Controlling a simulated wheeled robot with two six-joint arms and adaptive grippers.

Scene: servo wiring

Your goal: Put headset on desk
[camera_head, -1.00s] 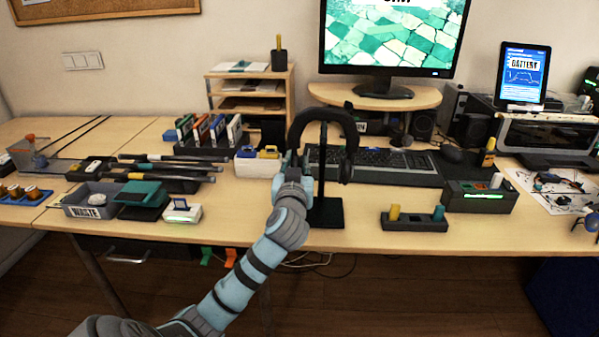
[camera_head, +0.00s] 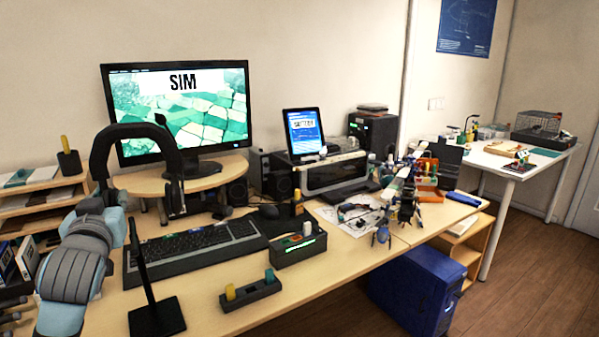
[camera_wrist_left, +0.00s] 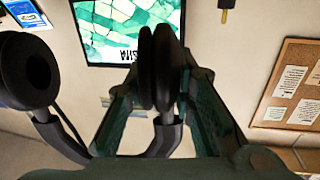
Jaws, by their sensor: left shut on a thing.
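The black headset (camera_head: 140,131) is upright in the head view, its band above and one ear cup (camera_head: 174,198) hanging on the right. My left gripper (camera_head: 108,193) is shut on its left ear cup, which the hand mostly hides. In the left wrist view that ear cup (camera_wrist_left: 158,65) sits between the fingers, and the other ear cup (camera_wrist_left: 28,70) hangs to the left. The headset's band appears above the top of the black stand (camera_head: 158,318), whose post stands on the desk below. The wooden desk (camera_head: 335,275) runs across the view. My right gripper is out of view.
A keyboard (camera_head: 190,245) lies behind the stand. A small black holder (camera_head: 250,291) with yellow and teal plugs and a dark box (camera_head: 298,250) stand to the right. The monitor (camera_head: 180,105) is behind the headset. The desk's front strip has bare room.

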